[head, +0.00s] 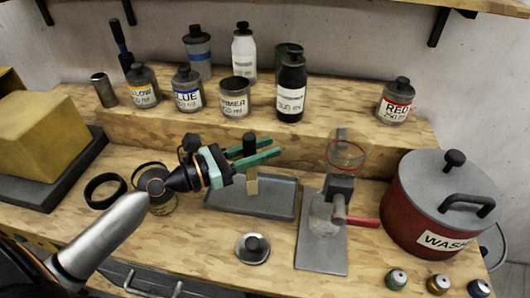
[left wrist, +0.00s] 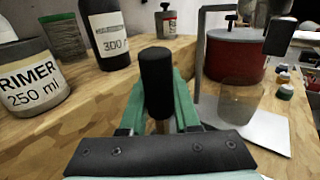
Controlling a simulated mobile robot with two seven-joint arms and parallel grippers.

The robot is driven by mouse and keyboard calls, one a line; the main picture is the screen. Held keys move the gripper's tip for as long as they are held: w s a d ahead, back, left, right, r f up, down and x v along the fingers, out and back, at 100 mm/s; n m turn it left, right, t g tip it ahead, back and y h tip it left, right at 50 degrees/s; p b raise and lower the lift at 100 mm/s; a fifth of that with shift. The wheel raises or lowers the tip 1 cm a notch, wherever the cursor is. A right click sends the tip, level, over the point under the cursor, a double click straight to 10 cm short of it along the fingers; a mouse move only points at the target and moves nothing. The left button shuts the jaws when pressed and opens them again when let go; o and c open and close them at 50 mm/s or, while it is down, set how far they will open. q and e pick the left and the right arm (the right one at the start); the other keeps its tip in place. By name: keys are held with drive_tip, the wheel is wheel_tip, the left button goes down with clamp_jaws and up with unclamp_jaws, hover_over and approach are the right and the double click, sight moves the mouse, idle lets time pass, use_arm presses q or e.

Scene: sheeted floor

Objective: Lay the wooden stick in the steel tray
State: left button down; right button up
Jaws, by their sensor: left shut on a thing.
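My left gripper (head: 262,156) is shut on the wooden stick (head: 252,183), which it holds roughly upright. The stick's pale wooden lower part hangs below the green fingers, and a dark cylindrical end stands above them. That dark end fills the middle of the left wrist view (left wrist: 156,82), with a little brown wood below it. The grey steel tray (head: 270,204) lies flat on the bench, below and behind the stick in the head view. I see nothing in the tray, though my gripper covers part of it. My right gripper is not in view.
A metal stand (head: 321,245) with a clear cup (head: 347,157) is right of the tray. A red pot (head: 430,215) is farther right. A knobbed lid (head: 252,249) lies in front. Labelled containers, including the primer tin (head: 236,97), line the raised shelf behind. A black ring (head: 105,190) lies left.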

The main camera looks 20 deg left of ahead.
use_arm(q)
drive_tip(key=c, duration=1.1)
unclamp_jaws()
drive_tip(key=shift+f, duration=0.2)
drive_tip(key=o, duration=0.5)
drive_tip(key=shift+c, duration=0.2)
drive_tip(key=shift+r, duration=0.1)
drive_tip(key=b+v, duration=0.3)
drive_tip(key=v, duration=0.9)
drive_tip(key=shift+b, duration=0.3)
drive_tip(key=shift+r, duration=0.1)
